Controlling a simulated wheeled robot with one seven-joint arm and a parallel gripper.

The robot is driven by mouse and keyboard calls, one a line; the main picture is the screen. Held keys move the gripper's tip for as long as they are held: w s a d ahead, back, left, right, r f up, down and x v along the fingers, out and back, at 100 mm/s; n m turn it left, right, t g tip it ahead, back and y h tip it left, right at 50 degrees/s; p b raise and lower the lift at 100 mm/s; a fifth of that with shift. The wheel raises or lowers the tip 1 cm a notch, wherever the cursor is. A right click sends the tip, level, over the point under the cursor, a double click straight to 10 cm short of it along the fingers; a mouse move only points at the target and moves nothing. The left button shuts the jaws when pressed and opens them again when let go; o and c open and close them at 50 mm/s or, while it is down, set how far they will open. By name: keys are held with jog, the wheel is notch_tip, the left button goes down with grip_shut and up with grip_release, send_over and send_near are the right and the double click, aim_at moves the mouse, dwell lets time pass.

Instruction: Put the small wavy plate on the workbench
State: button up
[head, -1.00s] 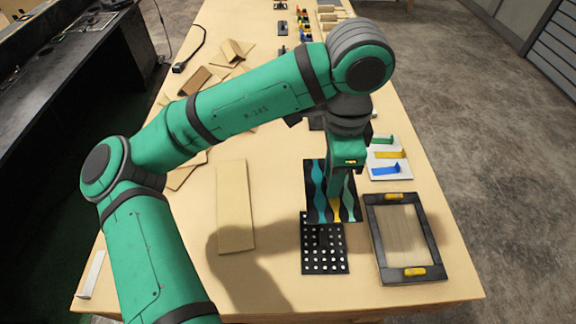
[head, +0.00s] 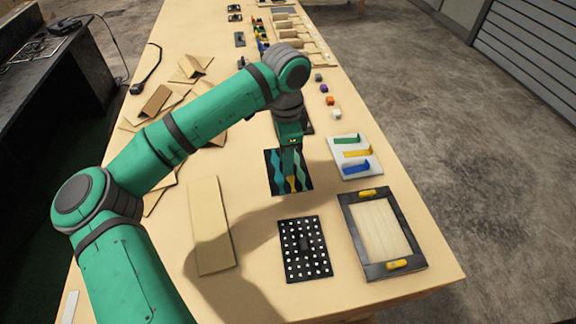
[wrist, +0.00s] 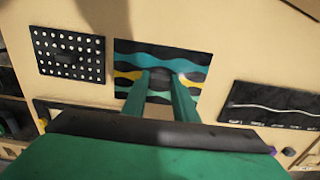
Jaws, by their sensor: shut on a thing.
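The small wavy plate (head: 276,178) is a black panel with teal and yellow wavy bands. My gripper (head: 290,178) is over it and shut on it near its middle. In the wrist view the plate (wrist: 190,62) lies between and around my two fingertips (wrist: 163,80). The plate looks flat and close to the workbench (head: 262,240); I cannot tell whether it touches the wood. The part held between the fingers is hidden.
A black dotted plate (head: 305,262) lies just in front. A black frame with yellow handles (head: 347,235) and a white board with coloured pieces (head: 340,169) are to the right. A wooden board (head: 207,245) is to the left. A black plate with a white line (wrist: 270,103) lies beside.

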jog(key=shift+w+f, duration=0.95)
jog(key=shift+f, duration=0.15)
jog(key=shift+w+f, duration=0.15)
jog(key=shift+f, duration=1.55)
jog(key=o, duration=1.1)
jog(key=shift+f, duration=0.15)
jog(key=shift+a, duration=0.1)
